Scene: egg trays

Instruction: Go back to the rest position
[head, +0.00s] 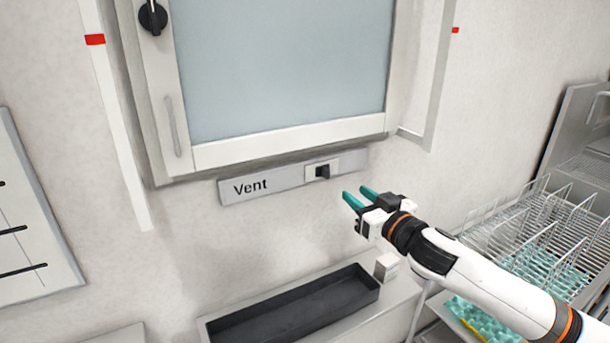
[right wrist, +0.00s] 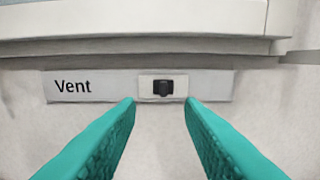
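My right gripper (head: 357,195) has teal fingers that stand apart with nothing between them. It is in front of the wall, a little below and right of the black vent switch (head: 323,172). In the right wrist view the two fingers (right wrist: 160,103) point at the same switch (right wrist: 163,88), with a gap of wall showing before it. The switch sits on a grey strip labelled "Vent" (head: 250,187). My left gripper is in neither view.
A window hatch (head: 285,150) with a handle is above the strip. A black trough (head: 295,308) lies on a ledge below. A wire rack (head: 535,225) and teal egg trays (head: 485,318) stand at the right. A white board (head: 35,220) hangs at the left.

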